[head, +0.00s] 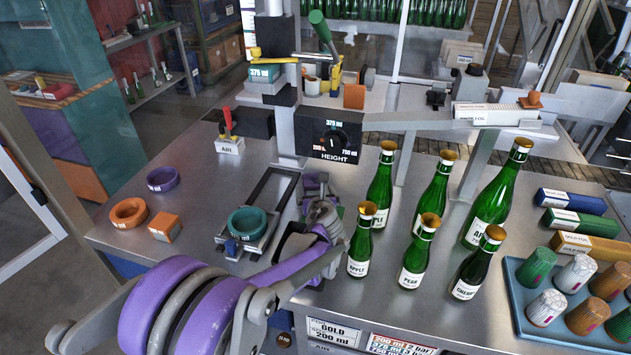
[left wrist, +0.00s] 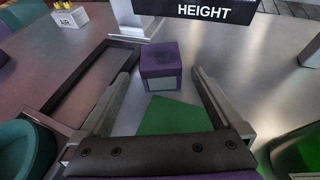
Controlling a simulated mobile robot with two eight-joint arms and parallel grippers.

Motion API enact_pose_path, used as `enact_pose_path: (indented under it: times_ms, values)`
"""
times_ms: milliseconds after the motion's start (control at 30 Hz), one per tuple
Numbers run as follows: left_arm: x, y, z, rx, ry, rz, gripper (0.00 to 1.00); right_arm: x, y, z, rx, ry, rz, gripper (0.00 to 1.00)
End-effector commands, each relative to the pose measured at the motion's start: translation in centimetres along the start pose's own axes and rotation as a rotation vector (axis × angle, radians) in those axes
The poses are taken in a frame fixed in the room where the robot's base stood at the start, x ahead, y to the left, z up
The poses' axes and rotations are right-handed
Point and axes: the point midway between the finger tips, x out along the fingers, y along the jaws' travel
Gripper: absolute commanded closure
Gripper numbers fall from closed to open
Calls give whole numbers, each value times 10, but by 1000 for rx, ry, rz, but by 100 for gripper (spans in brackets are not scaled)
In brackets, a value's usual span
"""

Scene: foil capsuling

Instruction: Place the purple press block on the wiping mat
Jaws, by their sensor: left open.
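The purple press block (left wrist: 160,68) stands upright at the top centre of the left wrist view, between and slightly beyond the fingertips. The green wiping mat (left wrist: 172,117) lies flat on the steel table on the near side of the block, partly hidden by my gripper. My left gripper (left wrist: 163,82) is open, with a finger on each side and nothing held. In the head view my left arm reaches in from the lower left and largely covers this spot. My right gripper is not in view.
Several green bottles (head: 413,266) stand right of my left arm. The height-dial press (head: 328,138) stands just beyond the block. A dark rail frame (head: 271,188) with a teal ring (head: 247,222) lies to the left. A blue capsule tray (head: 522,290) is at the right.

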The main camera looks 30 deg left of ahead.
Motion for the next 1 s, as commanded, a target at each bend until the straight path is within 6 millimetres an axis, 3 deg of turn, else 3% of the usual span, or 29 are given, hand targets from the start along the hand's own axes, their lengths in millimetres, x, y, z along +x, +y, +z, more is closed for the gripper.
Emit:
enact_pose_path:
  times_ms: [500,833,1000]
  values:
    - [61,-1,5,-5,-1,1,0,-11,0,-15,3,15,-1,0]
    - [67,-1,3,-4,0,0,0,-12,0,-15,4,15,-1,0]
    - [67,-1,3,-4,0,0,29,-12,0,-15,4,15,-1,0]
